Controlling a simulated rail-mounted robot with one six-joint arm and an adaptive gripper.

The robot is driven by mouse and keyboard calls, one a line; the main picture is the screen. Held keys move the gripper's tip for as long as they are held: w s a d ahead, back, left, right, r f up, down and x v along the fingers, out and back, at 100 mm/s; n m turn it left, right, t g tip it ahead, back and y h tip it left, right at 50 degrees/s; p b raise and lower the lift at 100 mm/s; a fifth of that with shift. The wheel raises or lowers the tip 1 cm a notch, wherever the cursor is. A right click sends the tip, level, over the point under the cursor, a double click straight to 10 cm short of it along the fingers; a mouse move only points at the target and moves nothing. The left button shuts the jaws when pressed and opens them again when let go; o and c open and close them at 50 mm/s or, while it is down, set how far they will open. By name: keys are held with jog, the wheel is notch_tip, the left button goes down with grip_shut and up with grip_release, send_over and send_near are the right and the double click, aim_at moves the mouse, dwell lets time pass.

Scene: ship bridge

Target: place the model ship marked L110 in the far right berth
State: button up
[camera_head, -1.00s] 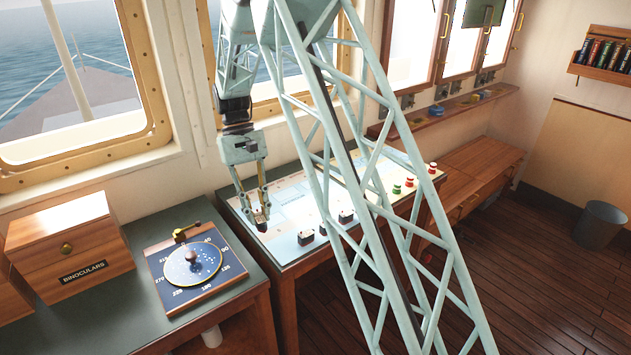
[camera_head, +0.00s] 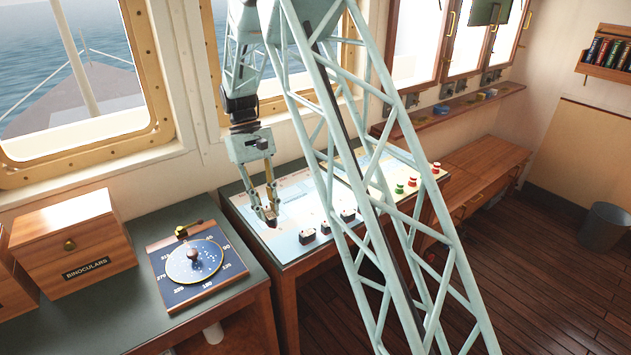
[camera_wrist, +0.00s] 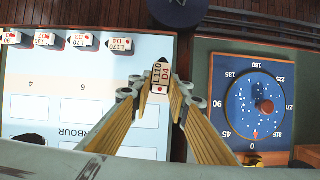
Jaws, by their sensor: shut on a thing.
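The model ship marked L110 (camera_wrist: 160,78) is a small dark-hulled block with a white top that also reads D4 and bears a red dot. My gripper (camera_head: 270,211) is shut on it, above the left part of the chart table; in the wrist view the fingers (camera_wrist: 158,92) close on both its sides. Whether the ship touches the chart is unclear. The harbour chart (camera_wrist: 60,65) has pale rectangular berths (camera_wrist: 84,108), with numbers 4 and 6 legible. The far right berth cannot be singled out; my arm's lattice covers part of the chart in the head view.
Several other model ships stand in a row on the chart, among them one marked L170 (camera_wrist: 118,44). Left of the chart table is a desk with a blue compass dial (camera_head: 195,262) and a binoculars box (camera_head: 75,243). Red and green knobs (camera_head: 412,184) sit at the chart table's far right.

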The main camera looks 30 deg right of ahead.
jog(key=d+n+p, duration=0.1)
jog(key=d+n, duration=0.1)
jog(key=d, duration=0.1)
jog(key=w+d+n+h+p, duration=0.1)
jog(key=d+n+p, duration=0.1)
jog(key=d, duration=0.1)
jog(key=w+d+f+n+t+h+p, duration=0.1)
jog(key=d+n, duration=0.1)
jog(key=d, duration=0.1)
jog(key=shift+w+d+n, duration=0.1)
jog(key=shift+d+n, duration=0.3)
jog(key=w+d+n+t+p, duration=0.1)
jog(key=d+n, duration=0.1)
jog(key=n, duration=0.1)
jog(key=w+d+n+t+h+p, duration=0.1)
jog(key=d+n+p, duration=0.1)
jog(key=n, duration=0.1)
jog(key=w+d+n+t+h+p, duration=0.1)
jog(key=d+n+p, duration=0.1)
jog(key=n, duration=0.1)
jog(key=shift+w+d, duration=0.1)
jog(key=shift+d, duration=0.2)
jog(key=n, duration=0.1)
jog(key=n+t+p, duration=0.1)
jog(key=w+n, duration=0.1)
jog(key=shift+d+f, duration=0.25)
jog(key=shift+d, duration=0.1)
jog(key=shift+w, duration=0.1)
